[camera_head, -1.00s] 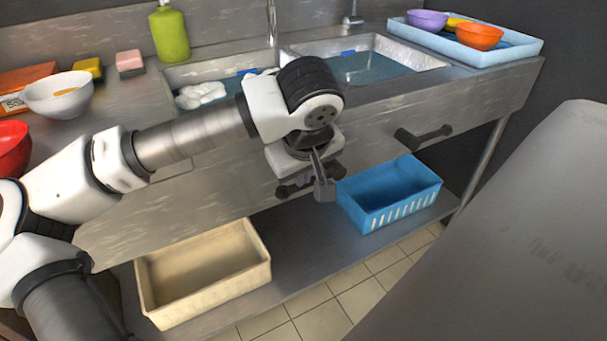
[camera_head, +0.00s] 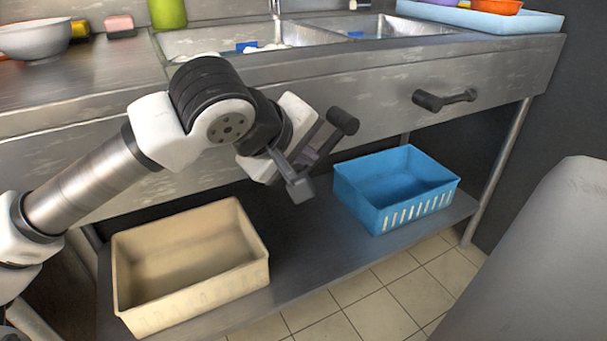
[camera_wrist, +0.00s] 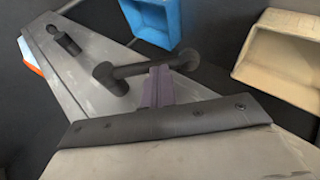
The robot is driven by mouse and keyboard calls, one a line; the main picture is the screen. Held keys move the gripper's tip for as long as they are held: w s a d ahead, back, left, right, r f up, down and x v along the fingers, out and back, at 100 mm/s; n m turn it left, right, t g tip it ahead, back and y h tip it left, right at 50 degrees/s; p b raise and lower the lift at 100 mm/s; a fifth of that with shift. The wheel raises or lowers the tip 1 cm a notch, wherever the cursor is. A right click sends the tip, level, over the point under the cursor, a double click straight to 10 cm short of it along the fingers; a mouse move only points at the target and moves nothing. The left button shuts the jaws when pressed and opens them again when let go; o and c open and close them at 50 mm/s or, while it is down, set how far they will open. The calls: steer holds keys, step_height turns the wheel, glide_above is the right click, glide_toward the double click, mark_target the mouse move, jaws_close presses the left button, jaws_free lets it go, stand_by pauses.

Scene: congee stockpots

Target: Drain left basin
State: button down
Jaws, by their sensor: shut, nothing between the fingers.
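The left basin (camera_head: 200,39) is at the top left of the head view, with white and blue items in it. Its water level cannot be told from this low angle. A dark lever handle (camera_head: 343,121) is on the sink front below, its bar slanting down to the left. A second dark handle (camera_head: 445,98) to the right has its bar nearly level. My gripper (camera_head: 308,156) is shut beside the left handle's bar. In the wrist view, the purplish fingers (camera_wrist: 158,86) lie against or very near this bar (camera_wrist: 148,69); contact cannot be told.
A blue basket (camera_head: 370,205) and a cream bin (camera_head: 250,285) stand on the lower shelf (camera_head: 300,255). A bowl (camera_head: 35,40) and a pink sponge (camera_head: 120,26) are on the counter left. A grey surface (camera_head: 545,260) fills the lower right.

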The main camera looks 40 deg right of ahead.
steer(key=f+h+b, duration=0.1)
steer(key=b, duration=0.1)
steer(key=f+h+b, duration=0.1)
steer(key=b, duration=0.1)
steer(key=shift+s+d+f+n+b, duration=0.1)
steer(key=shift+d+f+n+b, duration=0.1)
steer(key=shift+d+n+b, duration=0.15)
steer(key=shift+d+h+b, duration=0.15)
steer(key=shift+h+b, duration=0.35)
steer(key=shift+b, duration=0.35)
steer(key=shift+r, duration=0.15)
